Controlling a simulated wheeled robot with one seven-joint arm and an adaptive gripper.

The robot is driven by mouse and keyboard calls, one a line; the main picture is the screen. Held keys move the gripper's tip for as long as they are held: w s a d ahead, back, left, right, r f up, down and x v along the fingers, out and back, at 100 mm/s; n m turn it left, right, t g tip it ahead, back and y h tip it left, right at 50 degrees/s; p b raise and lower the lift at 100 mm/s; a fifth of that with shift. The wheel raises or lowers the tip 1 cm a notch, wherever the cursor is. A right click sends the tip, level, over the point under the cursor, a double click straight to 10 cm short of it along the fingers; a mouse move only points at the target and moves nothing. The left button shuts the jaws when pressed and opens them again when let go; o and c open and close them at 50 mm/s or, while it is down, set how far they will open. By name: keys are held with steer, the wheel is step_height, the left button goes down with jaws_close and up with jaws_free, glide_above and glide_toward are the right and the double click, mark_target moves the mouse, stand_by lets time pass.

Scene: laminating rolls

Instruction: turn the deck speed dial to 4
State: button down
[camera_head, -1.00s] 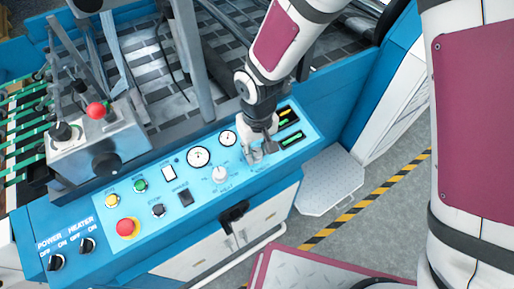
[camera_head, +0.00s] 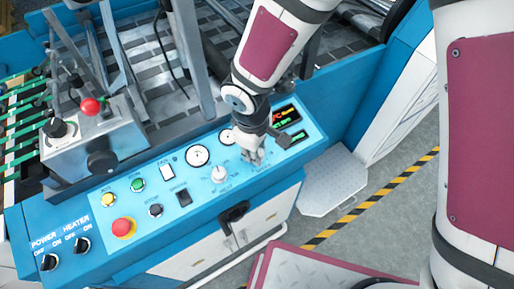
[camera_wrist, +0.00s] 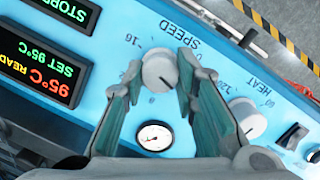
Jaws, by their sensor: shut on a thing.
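The deck speed dial (camera_wrist: 158,72) is a white round knob under the printed word SPEED, shown upside down in the wrist view. Numbers including 16, 12 and 8 ring it. A thin mark shows on its face, but I cannot tell which number it points at. My gripper (camera_wrist: 160,68) has one greenish finger on each side of the dial and is shut on it. In the head view my gripper (camera_head: 252,158) is down at the right part of the blue control panel (camera_head: 205,208) and hides the speed dial.
The heat dial (camera_wrist: 247,118) is close beside my right finger. A round gauge (camera_wrist: 154,136) sits near the fingers. Lit displays (camera_wrist: 45,65) read 95°C READY, SET 95°C and partly STOPPED. A red button (camera_head: 123,228) and power and heater switches are at the panel's left.

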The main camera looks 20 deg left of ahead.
stand_by(0.4)
steer(key=c, duration=1.3)
jaws_free()
steer(key=shift+r, duration=0.1)
steer(key=r, duration=0.4)
steer(key=s+r, duration=0.1)
steer(key=r, duration=0.6)
steer(key=shift+s+a+r, duration=0.2)
steer(key=shift+s+r, duration=0.1)
steer(key=shift+r, duration=0.05)
